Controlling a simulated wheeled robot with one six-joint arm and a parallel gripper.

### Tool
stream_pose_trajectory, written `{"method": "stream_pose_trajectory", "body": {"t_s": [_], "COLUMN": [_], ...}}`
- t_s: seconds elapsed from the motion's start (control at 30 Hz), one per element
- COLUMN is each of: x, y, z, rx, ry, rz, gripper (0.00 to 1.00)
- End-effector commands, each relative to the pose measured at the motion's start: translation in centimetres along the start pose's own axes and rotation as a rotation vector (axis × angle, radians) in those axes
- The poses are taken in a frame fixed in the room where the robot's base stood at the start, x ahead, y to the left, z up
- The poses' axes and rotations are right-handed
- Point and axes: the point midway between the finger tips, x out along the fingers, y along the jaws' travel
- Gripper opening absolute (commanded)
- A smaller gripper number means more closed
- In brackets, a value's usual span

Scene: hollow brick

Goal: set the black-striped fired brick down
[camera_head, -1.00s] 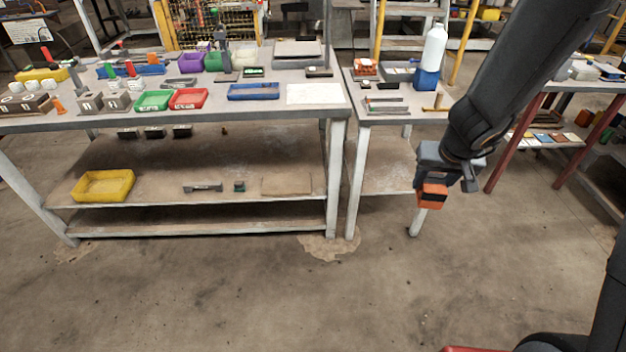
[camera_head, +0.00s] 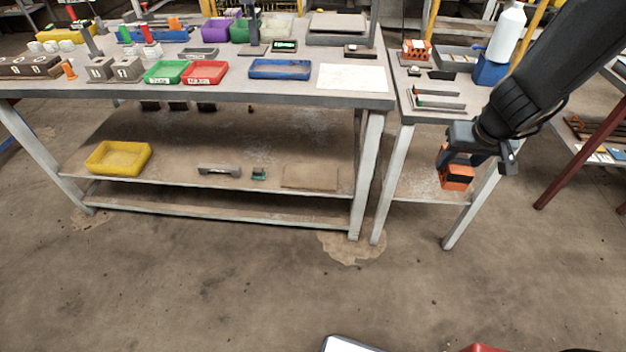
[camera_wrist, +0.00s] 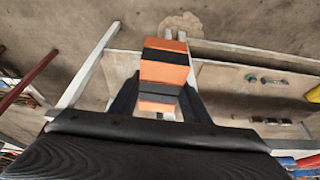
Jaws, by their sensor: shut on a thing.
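My gripper (camera_head: 457,165) is shut on the black-striped fired brick (camera_head: 456,178), an orange block with a dark band. The brick hangs in the air in front of the small side table (camera_head: 437,112), below the height of its top. In the wrist view the brick (camera_wrist: 164,72) sits between the two dark fingers of my gripper (camera_wrist: 158,100), with bare floor and table legs behind it. The fingers cover part of its sides.
The long workbench (camera_head: 220,98) at left carries green, red and blue trays and a white sheet (camera_head: 353,77). Its lower shelf holds a yellow bin (camera_head: 118,157). The side table bears a white bottle (camera_head: 507,32) and an orange holed brick (camera_head: 416,50).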

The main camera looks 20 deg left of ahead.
Motion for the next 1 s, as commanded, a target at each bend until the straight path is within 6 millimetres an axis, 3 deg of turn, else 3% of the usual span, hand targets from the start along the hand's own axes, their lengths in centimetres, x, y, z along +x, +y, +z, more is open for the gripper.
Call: {"method": "stream_pose_trajectory", "body": {"t_s": [0.03,0.1,0.6,1.0], "x": [2.2,3.9,15.1,23.3], "y": [-1.1,-2.5,-11.6,-19.2], "z": [-0.4,-1.0,-3.4,-3.8], "rx": [-0.039,-0.09,-0.433,-0.714], "ry": [0.002,0.002,0.002,0.0], "rz": [-0.019,-0.043,-0.201,-0.318], "gripper": [0.07,0.07,0.07,0.07]}}
